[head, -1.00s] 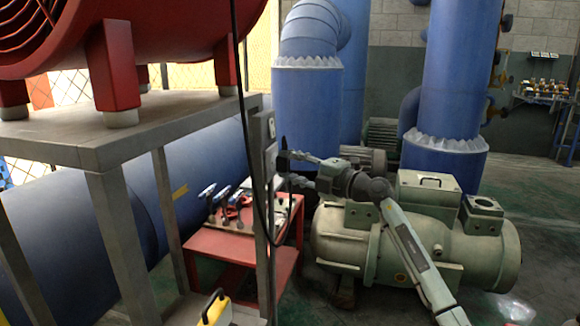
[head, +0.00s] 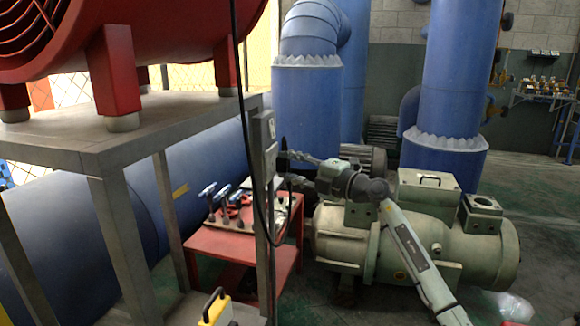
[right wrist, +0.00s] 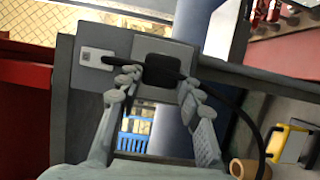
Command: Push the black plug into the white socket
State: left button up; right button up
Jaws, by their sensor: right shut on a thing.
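In the right wrist view, the white socket (right wrist: 97,58) is a small pale plate on a grey panel, left of my fingers. The black plug (right wrist: 160,68) is between my right gripper's fingertips (right wrist: 153,88), with its narrow end pointing left at the socket. The end reaches the socket plate's right edge; I cannot tell how far it is in. My right gripper (head: 290,170) is shut on the plug beside the grey post in the head view, where the plug (head: 284,145) is small and dark. My left gripper is out of view.
A black cable (right wrist: 238,102) runs from the plug and curves down at the right. The grey metal stand (head: 130,240) carries a red machine. A red table (head: 235,245) with tools stands behind the post. A green compressor (head: 425,245) is under my right arm.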

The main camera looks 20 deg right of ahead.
jog(key=shift+w+a+p, duration=0.3)
jog(key=shift+a, duration=0.15)
jog(key=o, duration=1.2)
jog(key=shift+c, duration=0.2)
jog(key=v, duration=1.2)
jog(key=shift+f, duration=0.1)
